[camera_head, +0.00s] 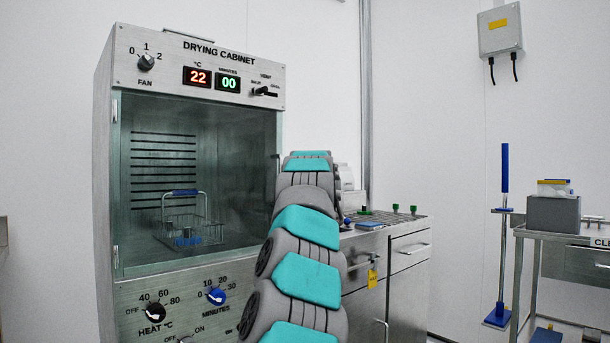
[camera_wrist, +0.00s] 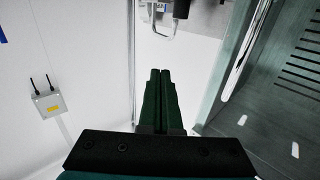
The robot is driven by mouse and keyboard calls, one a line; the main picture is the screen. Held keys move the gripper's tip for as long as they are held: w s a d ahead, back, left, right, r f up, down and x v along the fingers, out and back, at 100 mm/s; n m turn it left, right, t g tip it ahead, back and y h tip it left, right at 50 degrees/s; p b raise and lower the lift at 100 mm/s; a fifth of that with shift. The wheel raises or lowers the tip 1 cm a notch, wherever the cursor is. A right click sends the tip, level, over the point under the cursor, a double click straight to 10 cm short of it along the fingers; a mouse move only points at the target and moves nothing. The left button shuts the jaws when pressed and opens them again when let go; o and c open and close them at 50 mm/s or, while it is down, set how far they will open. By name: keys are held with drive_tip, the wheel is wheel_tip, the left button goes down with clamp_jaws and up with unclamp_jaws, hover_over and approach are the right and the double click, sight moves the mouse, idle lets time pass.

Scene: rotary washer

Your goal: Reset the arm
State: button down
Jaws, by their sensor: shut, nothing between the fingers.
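My arm, grey with teal panels, rises through the middle of the head view, reaching forward in front of the right side of the drying cabinet (camera_head: 104,180). The arm hides my gripper in that view. In the wrist view my gripper (camera_wrist: 160,75) shows as two dark green fingers lying together, shut and empty. The cabinet's glass door (camera_wrist: 222,85) and its upright handle (camera_wrist: 248,55) are to the right of the fingers, apart from them. In the head view the glass front looks closed, with a wire basket (camera_head: 190,225) with a blue handle inside.
A steel counter (camera_head: 410,225) with drawers stands right of the cabinet, carrying green-topped items and a blue item (camera_head: 370,225). A trolley (camera_head: 575,238) with a grey box (camera_head: 553,212) is at far right. A blue-handled pole tool (camera_head: 504,170) stands by the wall. Floor shows between counter and trolley.

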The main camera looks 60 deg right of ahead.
drive_tip(key=shift+s+a, duration=0.25)
drive_tip(key=shift+s, duration=0.4)
drive_tip(key=shift+s+a, duration=0.25)
drive_tip(key=shift+s, duration=0.4)
